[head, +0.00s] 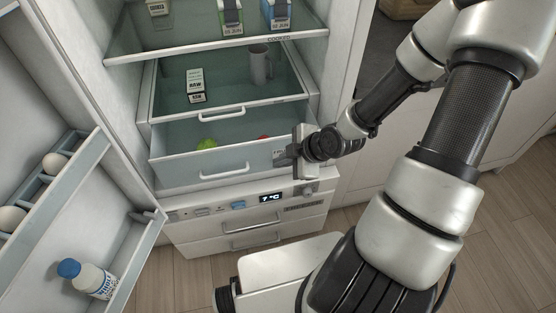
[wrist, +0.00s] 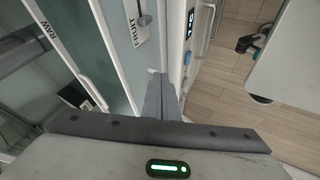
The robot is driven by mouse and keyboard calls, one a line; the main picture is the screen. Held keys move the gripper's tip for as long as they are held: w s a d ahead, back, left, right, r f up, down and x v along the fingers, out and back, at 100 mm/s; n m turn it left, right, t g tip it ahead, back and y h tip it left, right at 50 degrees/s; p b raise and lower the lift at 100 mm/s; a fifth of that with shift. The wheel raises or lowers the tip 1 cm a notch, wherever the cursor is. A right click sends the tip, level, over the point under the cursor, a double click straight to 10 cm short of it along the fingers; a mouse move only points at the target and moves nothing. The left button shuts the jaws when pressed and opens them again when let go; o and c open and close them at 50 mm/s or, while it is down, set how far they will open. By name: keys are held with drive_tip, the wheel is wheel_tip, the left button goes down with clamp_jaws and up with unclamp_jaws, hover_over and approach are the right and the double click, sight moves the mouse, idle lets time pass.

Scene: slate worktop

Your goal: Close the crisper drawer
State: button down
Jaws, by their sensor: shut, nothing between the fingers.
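The crisper drawer (head: 185,170) is the lower clear drawer in the open fridge, and it is pulled out. A green round item (head: 207,144) and part of a red one (head: 263,137) lie in it. Its front has a white handle (head: 224,168). In the wrist view, the drawer front carries a FRUIT label (wrist: 131,22). My gripper (head: 284,155) is shut and empty at the right end of the drawer front. Its fingers (wrist: 161,92) point toward that front in the wrist view; I cannot tell whether they touch it.
The open fridge door (head: 95,215) at left holds eggs and a bottle (head: 85,277). A panel reading 7°C (head: 270,198) and closed lower drawers (head: 255,240) are below.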

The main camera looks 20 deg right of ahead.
drive_tip(key=b, duration=0.3)
approach(258, 160)
wheel_tip(258, 160, down, 3)
drive_tip(key=s+a, duration=0.2)
drive_tip(key=shift+w+d+f, duration=0.1)
drive_tip(key=shift+w+d, duration=0.1)
drive_tip(key=shift+w, duration=1.8)
